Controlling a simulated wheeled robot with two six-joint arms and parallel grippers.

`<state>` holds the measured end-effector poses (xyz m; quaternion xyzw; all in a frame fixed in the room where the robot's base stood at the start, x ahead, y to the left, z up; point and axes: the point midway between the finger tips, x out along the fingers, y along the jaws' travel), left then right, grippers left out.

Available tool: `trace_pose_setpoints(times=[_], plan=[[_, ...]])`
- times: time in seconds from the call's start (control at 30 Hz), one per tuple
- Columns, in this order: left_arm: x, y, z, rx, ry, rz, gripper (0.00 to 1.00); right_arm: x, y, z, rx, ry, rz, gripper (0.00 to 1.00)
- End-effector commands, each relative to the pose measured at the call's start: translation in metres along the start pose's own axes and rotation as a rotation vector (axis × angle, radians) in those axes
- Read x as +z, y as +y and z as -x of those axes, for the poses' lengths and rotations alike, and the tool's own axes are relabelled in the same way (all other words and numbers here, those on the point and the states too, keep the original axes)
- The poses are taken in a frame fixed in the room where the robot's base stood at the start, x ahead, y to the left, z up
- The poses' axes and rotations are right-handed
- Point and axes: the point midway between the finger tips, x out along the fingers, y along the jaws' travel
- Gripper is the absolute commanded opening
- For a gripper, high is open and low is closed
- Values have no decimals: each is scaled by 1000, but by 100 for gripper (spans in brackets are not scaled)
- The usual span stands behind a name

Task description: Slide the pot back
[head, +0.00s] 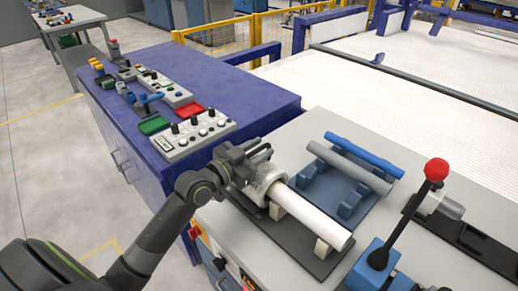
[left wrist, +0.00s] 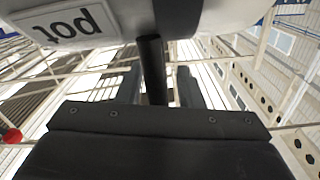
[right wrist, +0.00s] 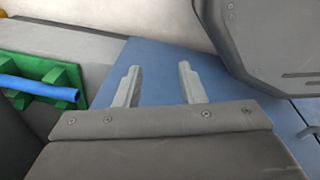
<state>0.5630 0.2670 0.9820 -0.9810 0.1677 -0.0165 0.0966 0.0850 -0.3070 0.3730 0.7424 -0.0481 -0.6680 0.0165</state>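The pot (head: 266,181) is a pale round body on a dark rail on the grey worktable, with a long white pipe (head: 315,217) reaching from it toward the front right. In the left wrist view the pot (left wrist: 200,14) fills the top, with its "pot" label (left wrist: 72,24) upside down. A dark post (left wrist: 151,70) hangs from it. My left gripper (head: 258,155) is at the pot's upper left side. Its fingers (left wrist: 158,85) stand apart on either side of the post, with a visible gap on the right. My right gripper (right wrist: 159,84) is open and empty.
A blue rack (head: 350,205) holding a grey pipe (head: 350,168) and a blue pipe (head: 365,154) stands right of the pot. A red-knobbed lever (head: 436,170) rises at the front right. A blue cabinet (head: 215,82) with control boxes stands at the left.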

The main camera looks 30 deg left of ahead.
Motion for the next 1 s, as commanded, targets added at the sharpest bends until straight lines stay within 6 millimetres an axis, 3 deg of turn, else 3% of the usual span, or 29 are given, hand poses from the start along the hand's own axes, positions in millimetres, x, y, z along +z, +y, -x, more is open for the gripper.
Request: trace_pose_setpoints(times=[0.3, 0.57, 0.87, 1.0], plan=[[0, 0, -3, 1, 0, 0, 33, 0, 0, 0, 0, 1, 0, 36], [0, 0, -3, 0, 0, 0, 1, -1, -1, 0, -1, 1, 0, 36], [0, -1, -3, 0, 0, -1, 0, 0, -2, -1, -3, 1, -1, 36], [5, -11, -3, 0, -1, -6, 0, 0, -2, -8, -2, 1, -1, 36]])
